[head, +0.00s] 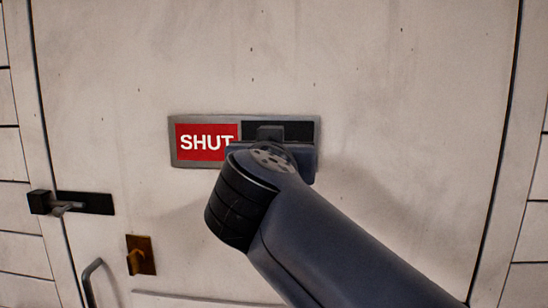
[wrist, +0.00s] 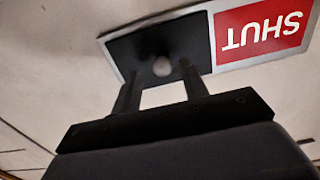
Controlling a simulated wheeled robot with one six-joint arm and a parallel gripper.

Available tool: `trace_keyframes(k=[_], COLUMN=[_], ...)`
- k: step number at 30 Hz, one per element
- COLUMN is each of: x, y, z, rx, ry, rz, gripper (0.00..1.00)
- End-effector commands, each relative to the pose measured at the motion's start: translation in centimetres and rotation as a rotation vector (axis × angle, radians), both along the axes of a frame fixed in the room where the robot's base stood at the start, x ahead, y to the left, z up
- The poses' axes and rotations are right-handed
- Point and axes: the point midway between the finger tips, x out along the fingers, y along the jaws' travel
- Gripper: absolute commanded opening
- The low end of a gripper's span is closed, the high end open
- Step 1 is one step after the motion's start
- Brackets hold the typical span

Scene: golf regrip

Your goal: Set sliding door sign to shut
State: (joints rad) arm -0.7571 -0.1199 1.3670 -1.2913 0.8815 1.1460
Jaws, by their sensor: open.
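The door sign (head: 184,164) is a grey-framed plate on the pale door; it also shows upside down in the wrist view. Its red panel (head: 205,142) reading SHUT shows on the left in the head view, and the red panel also shows in the wrist view (wrist: 262,32). A dark slider (head: 300,130) covers the right half. My arm hides the sign's lower right in the head view.
A black latch (head: 80,203) sits at the door's left edge. Below it are a brass-coloured plate with a small catch (head: 140,256) and a curved handle (head: 92,280). The door face (head: 400,70) around the sign is clear.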

Motion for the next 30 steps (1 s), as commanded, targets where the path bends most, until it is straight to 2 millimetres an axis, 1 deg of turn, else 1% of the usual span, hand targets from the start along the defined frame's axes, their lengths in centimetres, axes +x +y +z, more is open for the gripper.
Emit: trace_keyframes(k=[9, 15, 22, 30], x=[-4.9, -7.6, -9.6, -10.2], y=[0.5, 0.6, 0.8, 0.7], z=[-0.3, -0.2, -0.1, 0.0], rx=[0.002, 0.003, 0.0, 0.0], ry=[-0.001, 0.0, 0.0, 0.0], rz=[0.006, 0.005, 0.002, -0.001], gripper=[0.42, 0.42, 0.42, 0.42])
